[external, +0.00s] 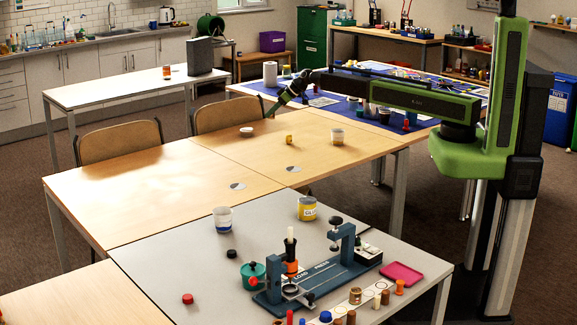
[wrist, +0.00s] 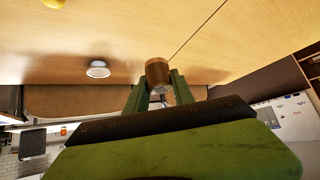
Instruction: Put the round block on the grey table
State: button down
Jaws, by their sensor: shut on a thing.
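My gripper (wrist: 158,84) is shut on a brown round block (wrist: 157,70), seen between its green fingertips in the wrist view. In the external view my gripper (external: 271,113) points down at the far edge of the wooden tables, near a chair back. The block cannot be made out there. The grey table (external: 165,260) stands in the foreground, well away from my gripper.
The grey table bears a blue press (external: 325,272), a white cup (external: 222,220), a glue tub (external: 307,208), a pink tray (external: 402,273) and several small pieces. A white dish (external: 246,130) and yellow item (external: 289,139) sit on the wooden table (external: 150,195).

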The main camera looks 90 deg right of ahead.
jog(key=w+f+n+y+b, duration=0.2)
jog(key=n, duration=0.1)
jog(key=n+b, duration=0.1)
jog(key=b, duration=0.9)
send_near(239, 155)
jog(key=w, duration=0.3)
jog(key=shift+w+a+r+g, duration=0.1)
jog(key=shift+w+r+g, duration=0.2)
jog(key=shift+w+g, duration=0.1)
jog(key=shift+w+a, duration=0.2)
notch_tip(239, 155, down, 4)
jog(key=b, duration=0.4)
jog(key=shift+f, duration=0.2)
jog(key=shift+r, duration=0.25)
jog(key=shift+f, duration=0.2)
jog(key=c, duration=1.1)
grip_release()
